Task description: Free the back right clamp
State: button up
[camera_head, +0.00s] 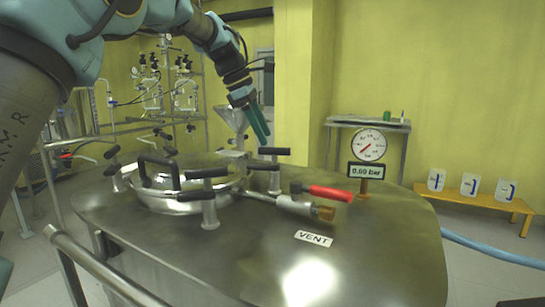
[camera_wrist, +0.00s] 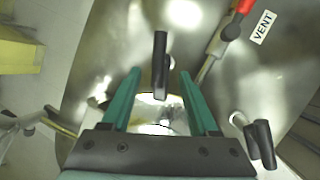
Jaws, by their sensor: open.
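The back right clamp (camera_head: 275,179) stands at the lid's right rear edge in the head view, a metal post with a black bar handle (camera_head: 273,151) across its top. My gripper (camera_head: 262,134) has teal fingers and hangs tilted down, just above and left of that handle in the head view. It is open in the wrist view (camera_wrist: 160,76), with nothing held. I cannot tell the exact gap to the handle; no contact shows.
The front right clamp (camera_head: 209,205) also shows in the wrist view (camera_wrist: 260,142). The shiny lid (camera_head: 175,201) is left. A gauge (camera_head: 370,145) reads 0.00 bar.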

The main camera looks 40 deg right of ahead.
aim_at(272, 151)
jog(key=x, duration=0.6)
jog(key=shift+d+f, duration=0.15)
jog(key=shift+f, duration=0.2)
jog(key=shift+r, duration=0.15)
grip_shut()
